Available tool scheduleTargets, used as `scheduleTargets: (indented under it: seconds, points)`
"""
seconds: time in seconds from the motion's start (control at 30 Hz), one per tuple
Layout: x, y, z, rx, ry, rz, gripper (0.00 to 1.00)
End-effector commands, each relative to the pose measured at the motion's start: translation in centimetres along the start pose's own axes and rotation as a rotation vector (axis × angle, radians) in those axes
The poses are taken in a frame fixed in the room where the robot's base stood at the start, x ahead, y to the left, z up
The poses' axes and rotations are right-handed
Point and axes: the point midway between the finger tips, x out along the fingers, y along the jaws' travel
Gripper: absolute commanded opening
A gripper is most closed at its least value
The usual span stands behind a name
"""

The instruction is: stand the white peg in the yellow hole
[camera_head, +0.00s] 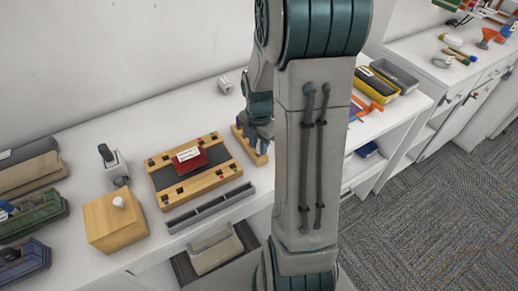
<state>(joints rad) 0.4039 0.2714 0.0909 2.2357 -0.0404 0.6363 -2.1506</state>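My gripper (260,134) points down at the wooden block with yellow sides (247,153), just right of the wooden board. My own arm hides part of this area, and the fingertips are too small to tell whether they are open or shut. I cannot clearly make out a white peg or a yellow hole. A small white knob-like piece (118,202) sits on top of a light wooden box (101,222) at the left. A small white-grey piece (225,86) lies near the wall.
A wooden board (222,185) with a dark middle carries a red piece with a white label (190,158). A dark narrow rail (212,208) lies in front. A grey and white device (113,167) stands left. Yellow and grey bins (395,75) stand right.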

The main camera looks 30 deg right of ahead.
Motion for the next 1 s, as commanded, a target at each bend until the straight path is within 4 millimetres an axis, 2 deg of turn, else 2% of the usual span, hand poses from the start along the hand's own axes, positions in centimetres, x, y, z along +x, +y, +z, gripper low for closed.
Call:
scheduleTargets:
  seconds: [0.1,0.33,0.37,0.43,0.83,1.0]
  points:
    - [0.8,0.0,0.0,0.000,0.001,-0.001,0.25]
    - [0.9,0.0,0.0,0.000,0.000,0.000,0.25]
    - [0.9,0.0,0.0,0.000,0.000,0.000,0.19]
    - [0.9,0.0,0.0,0.000,0.000,0.000,0.00]
    - [0.7,0.0,0.0,0.001,-0.001,0.001,0.00]
    - [-0.3,0.0,0.1,0.001,-0.003,0.003,0.00]
